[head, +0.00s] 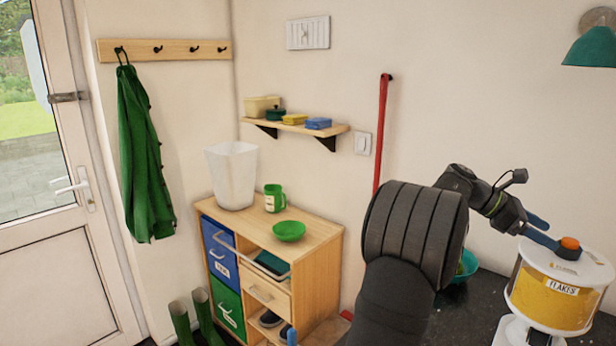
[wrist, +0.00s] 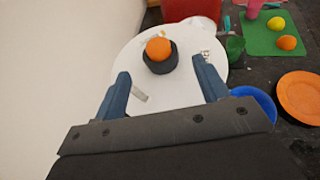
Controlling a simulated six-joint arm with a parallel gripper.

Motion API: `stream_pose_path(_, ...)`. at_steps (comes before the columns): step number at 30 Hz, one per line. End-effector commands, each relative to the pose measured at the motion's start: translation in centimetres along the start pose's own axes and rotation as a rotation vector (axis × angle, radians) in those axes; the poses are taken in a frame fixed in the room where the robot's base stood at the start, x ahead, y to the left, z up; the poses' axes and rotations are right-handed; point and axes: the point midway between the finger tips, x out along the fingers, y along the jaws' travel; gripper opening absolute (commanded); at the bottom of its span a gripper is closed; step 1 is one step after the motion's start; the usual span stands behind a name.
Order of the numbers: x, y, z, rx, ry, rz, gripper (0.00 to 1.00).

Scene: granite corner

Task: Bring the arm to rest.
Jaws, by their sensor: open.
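My gripper (head: 550,233) is at the right of the head view, with my arm reaching in from the lower middle. Its blue fingers are beside the orange knob (head: 569,243) on the white lid of the flakes dispenser (head: 548,293). In the wrist view my gripper (wrist: 161,72) is open, with its two fingers spread apart over the round white lid (wrist: 131,60). The orange knob shows in that view (wrist: 158,48) on a dark collar, beyond and between the fingertips. Nothing is held. I cannot tell whether a finger touches the lid.
The wrist view shows a blue bowl (wrist: 262,101), an orange plate (wrist: 301,96), a green cup (wrist: 235,48), a green mat (wrist: 262,40) with fruit-like balls, and a red box (wrist: 190,8) around the dispenser. A wooden cabinet (head: 320,243) stands left of my arm. A teal lamp (head: 592,47) hangs upper right.

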Motion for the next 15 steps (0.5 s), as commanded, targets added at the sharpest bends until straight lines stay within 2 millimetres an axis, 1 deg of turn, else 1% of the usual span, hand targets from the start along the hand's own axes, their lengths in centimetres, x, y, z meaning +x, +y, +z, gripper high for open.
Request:
stream_pose_path(1, 1.1, -0.1, 0.0, 0.0, 0.0, -0.002, 0.67)
stream_pose_path(3, 2.3, -0.1, 0.0, 0.0, 0.0, -0.003, 0.67)
stream_pose_path(6, 3.6, -0.1, 0.0, 0.001, 0.0, -0.001, 0.67)
stream_pose_path(10, 4.8, 0.0, 0.0, 0.0, 0.001, 0.001, 0.67)
stream_pose_path(15, 5.4, 0.0, 0.0, 0.0, 0.001, 0.001, 0.67)
